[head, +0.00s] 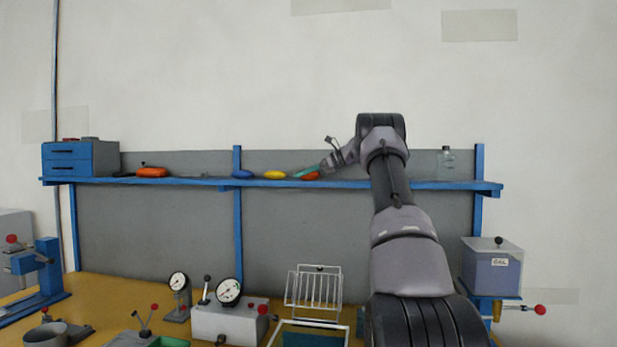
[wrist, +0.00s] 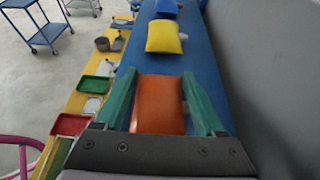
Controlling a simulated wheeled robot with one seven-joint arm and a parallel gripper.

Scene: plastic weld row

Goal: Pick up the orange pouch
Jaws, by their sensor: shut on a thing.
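The orange pouch (wrist: 158,106) lies between the two green fingers of my gripper (wrist: 160,88) in the wrist view, over the blue shelf. The fingers are shut on its sides. In the head view the orange pouch (head: 311,177) shows as a small patch at my gripper (head: 306,172), at shelf height. One green finger partly covers it there. I cannot tell whether the pouch still touches the shelf.
A yellow pouch (head: 275,175) and a blue pouch (head: 243,174) sit left on the shelf (head: 400,184). Farther left are another orange item (head: 152,172) and a blue drawer box (head: 80,158). A bottle (head: 446,160) stands right. Gauges and a wire rack (head: 316,287) occupy the bench below.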

